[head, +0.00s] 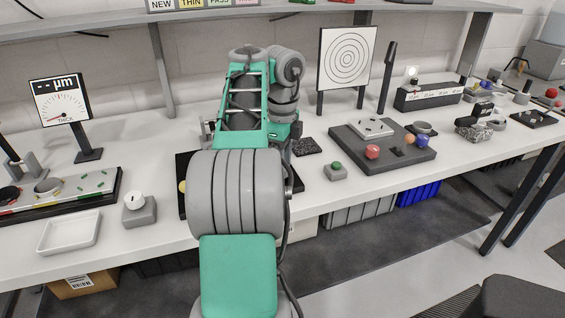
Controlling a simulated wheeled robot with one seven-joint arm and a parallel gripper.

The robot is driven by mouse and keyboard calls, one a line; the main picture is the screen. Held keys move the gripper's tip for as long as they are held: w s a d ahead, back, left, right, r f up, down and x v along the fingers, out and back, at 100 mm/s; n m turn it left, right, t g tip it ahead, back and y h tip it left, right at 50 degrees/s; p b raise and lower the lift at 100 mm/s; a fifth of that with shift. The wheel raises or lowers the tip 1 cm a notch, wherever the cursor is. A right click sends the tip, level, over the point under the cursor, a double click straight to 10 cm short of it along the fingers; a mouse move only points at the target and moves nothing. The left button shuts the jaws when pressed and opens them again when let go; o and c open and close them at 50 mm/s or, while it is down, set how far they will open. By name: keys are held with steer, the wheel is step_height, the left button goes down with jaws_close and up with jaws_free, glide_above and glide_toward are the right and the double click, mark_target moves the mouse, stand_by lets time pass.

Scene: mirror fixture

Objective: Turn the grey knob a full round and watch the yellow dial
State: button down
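A pale round knob (134,201) sits on a small grey box (140,212) at the left front of the bench; it has a dark mark on top. I cannot tell if it is the grey knob. A small yellow patch (182,186) shows at the left edge of a black plate behind my arm; I cannot tell if it is the yellow dial. My arm covers most of that plate. My gripper is hidden behind my own arm links, so its fingers and what they touch do not show.
A white gauge (60,102) stands at the left, behind a white tray (68,233). Bare bench shows along the front.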

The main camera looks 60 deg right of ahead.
steer(key=shift+n, duration=0.5)
steer(key=n, duration=0.2)
steer(key=shift+n, duration=0.4)
steer(key=n, duration=0.3)
steer(key=shift+n+b, duration=0.4)
steer(key=n, duration=0.3)
steer(key=shift+d, duration=0.1)
steer(key=shift+n, duration=2)
steer(key=c, duration=0.9)
jaws_free()
steer(key=shift+c, duration=0.2)
